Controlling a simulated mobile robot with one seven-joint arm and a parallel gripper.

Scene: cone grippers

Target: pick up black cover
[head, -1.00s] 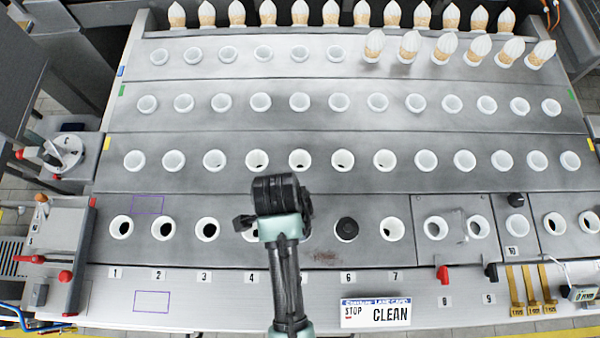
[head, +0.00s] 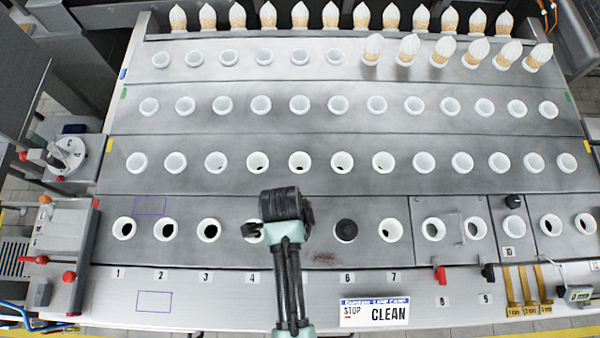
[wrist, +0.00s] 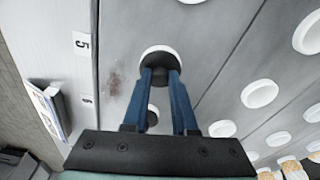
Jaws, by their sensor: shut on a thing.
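A round black cover (head: 346,230) sits in the white ring above label 6 in the head view. In the wrist view it shows as a dark disc (wrist: 152,116) in a white ring, between the blue fingers. My gripper (wrist: 160,73) is over the ring at label 5 (wrist: 156,52), to the left of that covered ring in the head view. Its fingers are shut on a small dark thing at their tips, apparently another black cover, mostly hidden by the fingers. In the head view my wrist (head: 285,207) hides the ring at position 5.
Several white rings (head: 209,230) stand in rows on the grey panel, the nearest ones open. A clear bracket (head: 459,228) and a black knob (head: 513,201) stand at the right. A CLEAN sign (head: 375,313) lies at the front edge. Filled cones (head: 438,50) stand at the back.

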